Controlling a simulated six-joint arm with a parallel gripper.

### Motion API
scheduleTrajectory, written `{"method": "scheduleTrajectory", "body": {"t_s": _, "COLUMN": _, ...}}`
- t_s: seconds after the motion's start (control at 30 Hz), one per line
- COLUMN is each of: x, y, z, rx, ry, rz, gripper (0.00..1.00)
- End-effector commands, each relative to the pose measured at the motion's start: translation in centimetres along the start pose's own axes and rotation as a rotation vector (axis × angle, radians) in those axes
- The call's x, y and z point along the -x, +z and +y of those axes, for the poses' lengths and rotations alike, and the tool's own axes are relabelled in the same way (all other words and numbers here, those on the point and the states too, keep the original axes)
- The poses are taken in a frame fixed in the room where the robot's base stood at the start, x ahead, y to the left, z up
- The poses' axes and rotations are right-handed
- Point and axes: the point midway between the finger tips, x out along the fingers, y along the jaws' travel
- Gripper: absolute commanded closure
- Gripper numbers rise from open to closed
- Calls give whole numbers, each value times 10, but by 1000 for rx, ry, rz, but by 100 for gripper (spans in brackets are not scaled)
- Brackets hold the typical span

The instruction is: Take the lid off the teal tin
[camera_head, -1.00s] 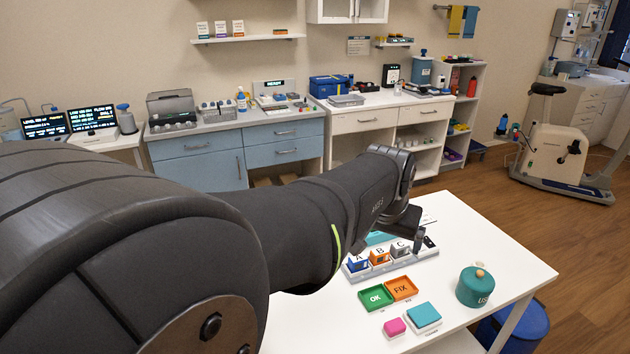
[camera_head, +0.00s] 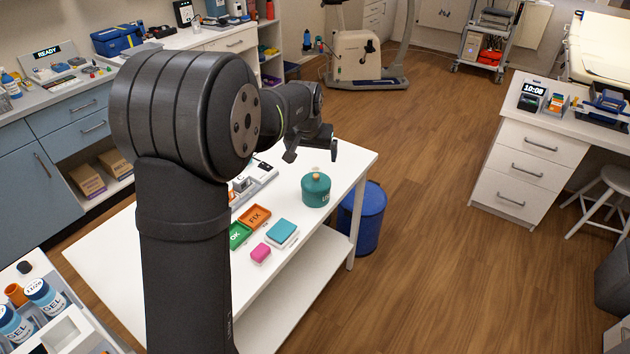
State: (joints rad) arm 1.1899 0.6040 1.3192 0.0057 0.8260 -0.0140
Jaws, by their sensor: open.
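The teal tin (camera_head: 315,193) stands upright on the white table near its right end. Its teal lid (camera_head: 316,180) is on top, with a small orange-brown knob (camera_head: 316,175). Dark lettering shows on the tin's side, partly unreadable. My gripper (camera_head: 312,155) is open and empty. In the picture it is just above the tin, with its fingers apart; I cannot tell the exact height or depth between them.
On the white table (camera_head: 110,255) are an orange FIX tray (camera_head: 254,216), a green OK tray (camera_head: 238,235), a teal block on a white base (camera_head: 281,231) and a pink block (camera_head: 260,252). A blue bin (camera_head: 368,222) stands beside the table.

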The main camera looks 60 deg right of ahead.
Motion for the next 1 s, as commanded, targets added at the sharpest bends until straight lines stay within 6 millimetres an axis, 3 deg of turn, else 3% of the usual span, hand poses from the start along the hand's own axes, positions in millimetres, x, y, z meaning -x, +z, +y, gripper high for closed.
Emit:
{"method": "scheduleTrajectory", "body": {"t_s": 0.1, "x": -28, "y": 1, "z": 0, "rx": 0, "ry": 0, "rz": -4, "gripper": 6}}
{"method": "scheduleTrajectory", "body": {"t_s": 0.3, "x": -65, "y": 1, "z": 0, "rx": 1, "ry": 0, "rz": -2, "gripper": 6}}
{"method": "scheduleTrajectory", "body": {"t_s": 0.67, "x": -89, "y": 2, "z": 0, "rx": 1, "ry": 0, "rz": -2, "gripper": 6}}
{"method": "scheduleTrajectory", "body": {"t_s": 1.0, "x": -131, "y": 3, "z": 0, "rx": 1, "ry": 0, "rz": 0, "gripper": 6}}
